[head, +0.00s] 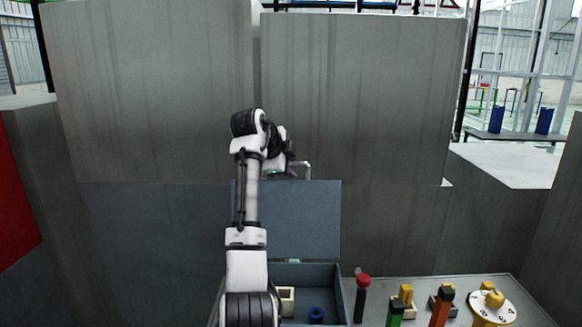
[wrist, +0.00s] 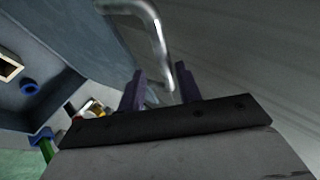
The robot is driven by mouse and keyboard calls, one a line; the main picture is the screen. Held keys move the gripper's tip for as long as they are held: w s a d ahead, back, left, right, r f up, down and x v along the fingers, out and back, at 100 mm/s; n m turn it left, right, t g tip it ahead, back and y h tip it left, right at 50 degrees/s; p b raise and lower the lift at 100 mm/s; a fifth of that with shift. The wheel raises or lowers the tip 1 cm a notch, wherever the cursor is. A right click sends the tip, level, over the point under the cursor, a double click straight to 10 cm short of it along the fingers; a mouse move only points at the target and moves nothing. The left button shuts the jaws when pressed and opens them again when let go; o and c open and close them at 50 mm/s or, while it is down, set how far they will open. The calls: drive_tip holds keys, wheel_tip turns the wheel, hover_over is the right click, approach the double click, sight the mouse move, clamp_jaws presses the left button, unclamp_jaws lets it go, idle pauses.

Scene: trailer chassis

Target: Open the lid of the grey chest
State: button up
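The grey chest (head: 345,297) stands low in the middle of the head view. Its lid (head: 310,222) is raised about upright at the back, and the inside shows. A bent metal handle (head: 307,168) is at the lid's top edge. My gripper (head: 287,170) is beside this handle, partly hidden by my own arm. In the wrist view, the two dark fingers of my gripper (wrist: 161,82) are spread apart. The shiny handle (wrist: 159,38) reaches down towards the gap between them. I cannot tell whether they touch.
Inside the chest are a cream block (head: 287,300) and a blue ring (head: 316,314). To the right, a table (head: 530,307) holds a red-capped bottle (head: 362,297), several coloured tools and a white dial (head: 491,307). Tall grey panels (head: 365,95) stand close behind the lid.

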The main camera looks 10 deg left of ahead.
drive_tip(key=b+v, duration=0.4)
drive_tip(key=v, duration=0.9)
drive_tip(key=shift+s, duration=0.1)
